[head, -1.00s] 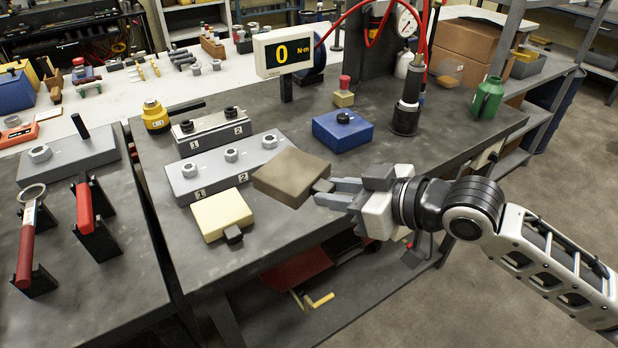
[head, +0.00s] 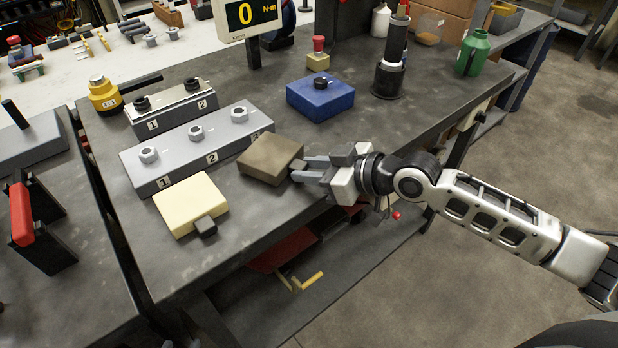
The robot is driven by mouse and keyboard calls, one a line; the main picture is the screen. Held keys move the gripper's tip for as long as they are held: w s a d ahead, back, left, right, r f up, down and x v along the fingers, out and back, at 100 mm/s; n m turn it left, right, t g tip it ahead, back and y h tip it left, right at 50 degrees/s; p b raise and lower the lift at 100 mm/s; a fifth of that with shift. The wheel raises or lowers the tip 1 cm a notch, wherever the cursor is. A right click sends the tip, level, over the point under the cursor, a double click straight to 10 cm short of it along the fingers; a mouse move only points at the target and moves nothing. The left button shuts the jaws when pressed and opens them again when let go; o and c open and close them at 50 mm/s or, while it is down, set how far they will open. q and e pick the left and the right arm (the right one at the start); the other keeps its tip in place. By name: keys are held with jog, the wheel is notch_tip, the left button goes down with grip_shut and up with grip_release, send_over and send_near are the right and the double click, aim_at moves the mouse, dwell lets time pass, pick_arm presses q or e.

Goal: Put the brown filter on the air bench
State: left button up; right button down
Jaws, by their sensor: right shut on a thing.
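The brown filter (head: 268,160), a flat square block, is at the front part of the dark bench top (head: 330,140), just right of the cream filter (head: 190,203). My right gripper (head: 298,170) comes in from the right and is shut on the filter's small dark tab at its right side. The filter looks level and at or very close to the bench surface; I cannot tell whether it touches. It overlaps the near right corner of the grey three-bolt block (head: 205,160) in the picture. My left gripper is not in view.
A blue box (head: 320,98) with a black knob stands behind the filter, with a black cylinder stand (head: 390,75) further right. A torque display (head: 248,15) is at the back. The bench is bare between the blue box and my right gripper.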

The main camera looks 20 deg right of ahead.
jog(key=shift+f, duration=0.4)
jog(key=c, duration=1.1)
grip_release()
jog(key=shift+r, duration=0.1)
jog(key=shift+c, duration=0.2)
